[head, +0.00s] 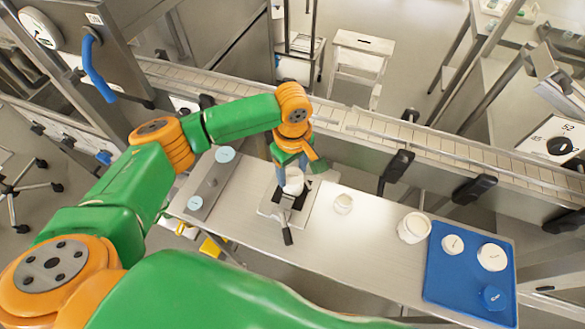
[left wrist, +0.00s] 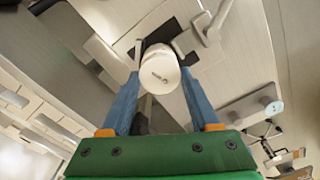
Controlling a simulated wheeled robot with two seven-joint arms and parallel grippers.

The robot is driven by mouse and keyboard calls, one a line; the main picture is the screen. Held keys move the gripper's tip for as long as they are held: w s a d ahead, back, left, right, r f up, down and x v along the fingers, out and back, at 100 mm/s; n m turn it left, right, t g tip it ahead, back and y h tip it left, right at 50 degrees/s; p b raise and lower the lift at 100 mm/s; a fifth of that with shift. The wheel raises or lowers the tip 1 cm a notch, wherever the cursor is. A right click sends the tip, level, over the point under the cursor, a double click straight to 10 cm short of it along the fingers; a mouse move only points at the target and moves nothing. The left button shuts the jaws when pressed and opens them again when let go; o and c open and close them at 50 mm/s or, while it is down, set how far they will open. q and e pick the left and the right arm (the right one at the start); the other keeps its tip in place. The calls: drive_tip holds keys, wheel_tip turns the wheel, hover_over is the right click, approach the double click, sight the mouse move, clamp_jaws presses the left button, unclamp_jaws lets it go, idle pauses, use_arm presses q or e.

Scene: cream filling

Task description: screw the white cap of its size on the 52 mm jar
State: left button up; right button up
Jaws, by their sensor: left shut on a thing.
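My left gripper (head: 290,172) points down over the holder on the bench, its two blue fingers shut on a white cap (left wrist: 160,66). The cap has a small dark mark on its top and also shows in the head view (head: 293,186). It sits at the dark-jawed clamp (head: 285,202) with a handle toward the front. The 52 mm jar cannot be told apart from the white body under the cap; the seam between them is not clear. My right gripper is not in view.
A blue tray (head: 450,285) holds two white caps (head: 491,257) and a blue one (head: 493,297). A grey plate (head: 208,187) with pale blue discs lies left. A conveyor (head: 400,140) runs behind.

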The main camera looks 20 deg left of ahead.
use_arm(q)
drive_tip(key=shift+f, duration=0.1)
drive_tip(key=o, duration=0.6)
drive_tip(key=c, duration=0.6)
drive_tip(key=shift+m+p, duration=0.3)
drive_tip(key=shift+p, duration=0.1)
drive_tip(key=m+p, duration=0.2)
drive_tip(key=m, duration=0.1)
drive_tip(key=shift+m+p, duration=0.5)
drive_tip(key=shift+m, duration=0.6)
